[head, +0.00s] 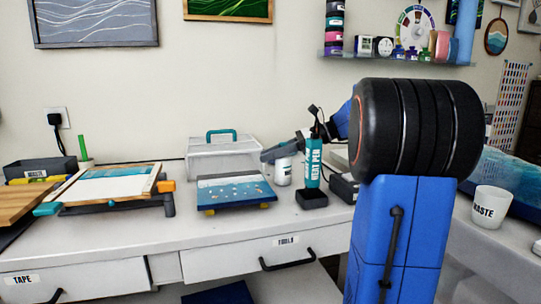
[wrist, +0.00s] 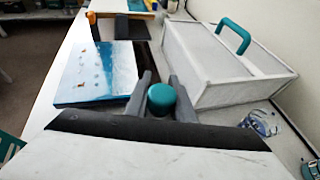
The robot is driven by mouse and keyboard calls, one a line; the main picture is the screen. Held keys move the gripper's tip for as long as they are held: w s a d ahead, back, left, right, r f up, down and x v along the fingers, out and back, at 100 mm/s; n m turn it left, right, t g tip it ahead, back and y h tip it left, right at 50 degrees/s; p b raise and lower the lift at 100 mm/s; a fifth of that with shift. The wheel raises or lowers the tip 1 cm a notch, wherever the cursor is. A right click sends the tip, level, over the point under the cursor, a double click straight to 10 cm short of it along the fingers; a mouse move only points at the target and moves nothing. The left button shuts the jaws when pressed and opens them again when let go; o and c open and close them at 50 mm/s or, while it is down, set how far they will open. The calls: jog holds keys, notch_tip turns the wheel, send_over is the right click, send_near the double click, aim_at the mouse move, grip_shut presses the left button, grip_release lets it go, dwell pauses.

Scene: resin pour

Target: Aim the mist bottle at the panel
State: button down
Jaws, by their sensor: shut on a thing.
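The mist bottle (head: 284,172) is white with a dark label and stands upright under my gripper's fingers in the head view. In the wrist view its round teal cap (wrist: 162,97) shows between the fingers; its body is hidden there. My gripper (head: 271,153) is shut on the bottle near its top. Whether the base touches the table I cannot tell. The panel (head: 237,190), blue and white with pale dots, rests on low supports just left of the bottle. In the wrist view the panel (wrist: 97,72) lies left of the fingers.
A translucent box with a teal handle (head: 222,158) stands behind the panel. The teal heat pen (head: 313,168) stands upright in a black base close to the bottle's right. A framed tray (head: 108,187) lies further left. White table shows between the tray and the panel.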

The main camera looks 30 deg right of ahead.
jog(key=shift+f, duration=0.1)
jog(key=c, duration=1.5)
grip_release()
jog(key=v, duration=1.2)
